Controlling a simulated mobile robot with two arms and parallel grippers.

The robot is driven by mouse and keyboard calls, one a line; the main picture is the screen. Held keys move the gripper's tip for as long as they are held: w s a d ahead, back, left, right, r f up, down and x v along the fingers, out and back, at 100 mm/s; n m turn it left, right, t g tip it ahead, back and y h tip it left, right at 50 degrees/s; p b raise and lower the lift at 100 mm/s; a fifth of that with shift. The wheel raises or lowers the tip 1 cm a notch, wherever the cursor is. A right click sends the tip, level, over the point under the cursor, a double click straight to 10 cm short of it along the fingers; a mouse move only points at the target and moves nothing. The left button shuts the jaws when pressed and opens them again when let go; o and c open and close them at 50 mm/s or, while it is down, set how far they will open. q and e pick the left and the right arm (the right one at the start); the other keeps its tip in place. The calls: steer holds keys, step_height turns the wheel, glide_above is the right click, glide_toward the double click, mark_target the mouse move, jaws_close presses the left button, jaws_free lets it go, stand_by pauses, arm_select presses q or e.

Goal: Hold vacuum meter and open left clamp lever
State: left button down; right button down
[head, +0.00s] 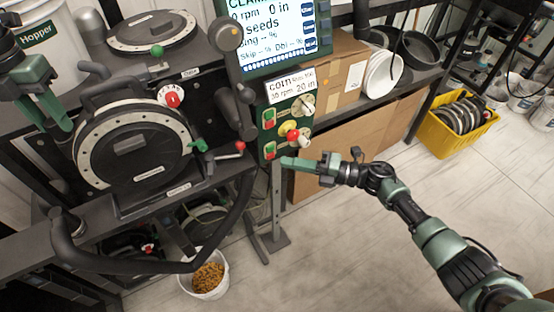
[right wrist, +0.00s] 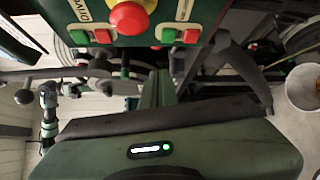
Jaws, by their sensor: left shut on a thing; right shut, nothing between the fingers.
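The vacuum meter (head: 137,150) is a round black housing with a pale ring, mounted upright at left in the head view. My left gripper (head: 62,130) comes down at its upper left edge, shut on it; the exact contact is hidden. A lever with a red knob (head: 240,146) and green clamp part (head: 199,146) sits at the meter's right edge. No clamp lever is clear on the left edge, where my gripper covers part of the view. My right gripper (head: 287,162) is shut and empty, right of the meter, below the control panel. It also shows in the right wrist view (right wrist: 158,88).
The control panel (head: 287,125) with knobs and buttons stands close above my right gripper; its red knob (right wrist: 129,17) is near in the right wrist view. A black tube (head: 215,235) curves below the meter. A bucket of seed (head: 205,280) and a yellow crate (head: 435,135) stand on the floor.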

stand_by(0.3)
arm_select(q)
steer(key=c, duration=0.9)
jaws_free()
